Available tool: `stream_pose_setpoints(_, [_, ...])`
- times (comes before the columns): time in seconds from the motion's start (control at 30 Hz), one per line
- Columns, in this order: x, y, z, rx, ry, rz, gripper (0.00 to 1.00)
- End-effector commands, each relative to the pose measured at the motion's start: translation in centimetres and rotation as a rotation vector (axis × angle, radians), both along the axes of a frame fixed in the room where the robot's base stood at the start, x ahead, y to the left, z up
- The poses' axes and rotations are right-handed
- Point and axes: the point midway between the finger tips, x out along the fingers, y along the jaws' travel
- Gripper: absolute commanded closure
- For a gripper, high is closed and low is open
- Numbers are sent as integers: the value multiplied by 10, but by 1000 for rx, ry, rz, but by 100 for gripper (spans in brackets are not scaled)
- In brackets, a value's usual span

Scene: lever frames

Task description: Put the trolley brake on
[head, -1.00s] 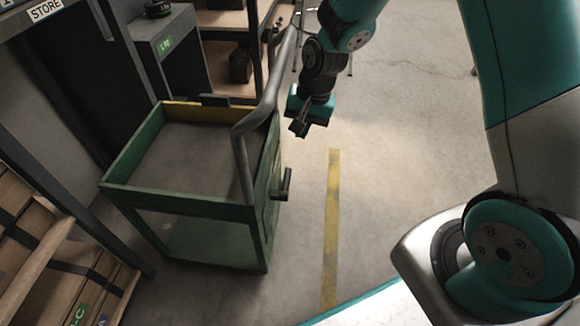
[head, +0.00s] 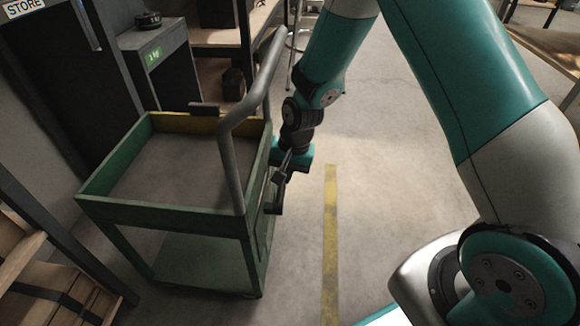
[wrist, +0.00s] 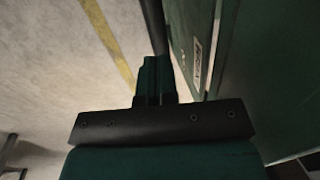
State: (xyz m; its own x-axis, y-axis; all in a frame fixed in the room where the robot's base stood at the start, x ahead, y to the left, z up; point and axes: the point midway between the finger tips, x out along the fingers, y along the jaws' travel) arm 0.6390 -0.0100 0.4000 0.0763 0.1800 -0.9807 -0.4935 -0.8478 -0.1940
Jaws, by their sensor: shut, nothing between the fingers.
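The green trolley (head: 165,207) stands upright at left of centre in the head view, with a grey bent push handle (head: 232,165). A dark brake lever (head: 275,210) sticks out from its right side panel. My gripper (head: 281,172) is shut and empty, beside that panel and just above the lever. I cannot tell whether it touches the lever. In the wrist view, the shut fingers (wrist: 155,78) point along the green panel (wrist: 240,50). A dark bar (wrist: 154,25), apparently the lever, runs just beyond the fingertips. A small pale label (wrist: 197,60) is on the panel; its text is unreadable.
A yellow floor line (head: 331,240) runs right of the trolley, with clear floor (head: 390,130) beyond. A grey cabinet (head: 160,70) and wooden shelving (head: 235,38) stand behind. Strapped boxes (head: 60,290) sit on a rack at lower left.

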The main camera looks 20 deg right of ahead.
Motion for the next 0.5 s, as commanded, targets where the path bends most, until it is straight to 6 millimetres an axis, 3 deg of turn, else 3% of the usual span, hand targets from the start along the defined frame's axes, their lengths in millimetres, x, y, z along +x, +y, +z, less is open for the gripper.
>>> stream_pose_setpoints(0.13, [1,2,-16,0,-1,0,100])
stream_pose_setpoints(0.5, [2,3,-17,0,-1,0,100])
